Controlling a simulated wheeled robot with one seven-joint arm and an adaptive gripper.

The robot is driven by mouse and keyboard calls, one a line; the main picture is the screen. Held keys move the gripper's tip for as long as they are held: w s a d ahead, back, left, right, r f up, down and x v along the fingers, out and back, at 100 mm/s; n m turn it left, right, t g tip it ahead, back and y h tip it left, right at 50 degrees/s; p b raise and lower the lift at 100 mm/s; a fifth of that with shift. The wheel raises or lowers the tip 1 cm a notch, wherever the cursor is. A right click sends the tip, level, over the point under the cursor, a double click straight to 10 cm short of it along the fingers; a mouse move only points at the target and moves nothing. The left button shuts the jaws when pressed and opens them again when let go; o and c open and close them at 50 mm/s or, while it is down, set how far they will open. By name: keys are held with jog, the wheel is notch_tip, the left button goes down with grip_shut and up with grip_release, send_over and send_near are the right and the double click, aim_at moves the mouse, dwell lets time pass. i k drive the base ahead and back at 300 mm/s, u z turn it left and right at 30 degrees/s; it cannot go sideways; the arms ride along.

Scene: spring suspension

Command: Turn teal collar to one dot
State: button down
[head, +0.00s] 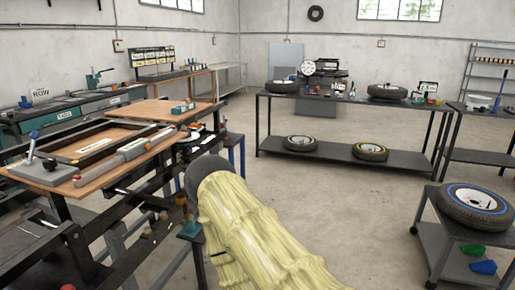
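I cannot pick out the teal collar or any dots on it for sure. A small teal part (190,230) shows just left of my sleeved arm, on the dark frame of the bench, and its shape is too small to tell. My arm, in a pale yellow sleeve with a grey rounded joint, fills the lower middle of the head view. My gripper does not show; it may be hidden behind the arm or out of the picture.
A long workbench (130,172) with wooden boards and a grey bar tool (125,153) stands left. A dark table (345,99) with tyres stands at the back. A cart (445,262) with a tyre (475,205) is at the right. The middle floor is clear.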

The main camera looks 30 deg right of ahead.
aim_at(198, 145)
jog(key=u, duration=0.5)
jog(key=k, duration=0.15)
jog(key=z, duration=1.85)
jog(key=i, duration=0.9)
jog(key=u, duration=0.55)
jog(key=i, duration=0.7)
jog(key=u, duration=0.8)
